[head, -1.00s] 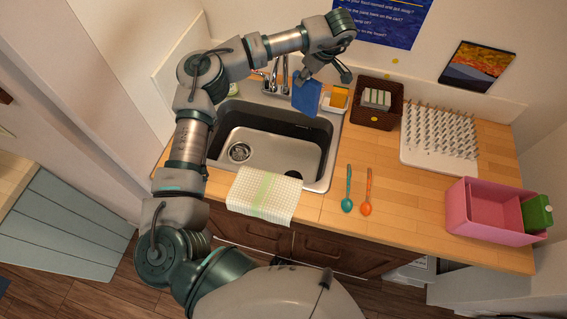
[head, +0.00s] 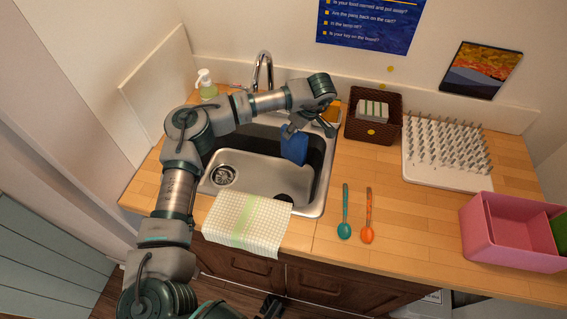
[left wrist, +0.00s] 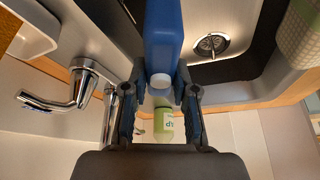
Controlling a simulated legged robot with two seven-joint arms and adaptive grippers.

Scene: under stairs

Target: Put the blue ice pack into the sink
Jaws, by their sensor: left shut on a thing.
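The blue ice pack (head: 294,147) hangs from my left gripper (head: 288,127) over the right part of the sink basin, below the level of the arm. In the left wrist view the ice pack (left wrist: 163,35) sits between the two fingers of the left gripper (left wrist: 160,92), its white cap facing the palm. The gripper is shut on it. The steel sink (head: 262,178) is set in the wooden counter, and its drain (left wrist: 211,45) shows beside the pack in the left wrist view. Whether the pack touches the basin cannot be told. My right gripper is not in view.
The faucet (head: 263,70) and a soap bottle (head: 206,84) stand behind the sink. A checked towel (head: 246,222) lies over the front edge. A brown basket (head: 360,126), a peg rack (head: 447,150), two spoons (head: 345,214) and a pink bin (head: 506,248) are to the right.

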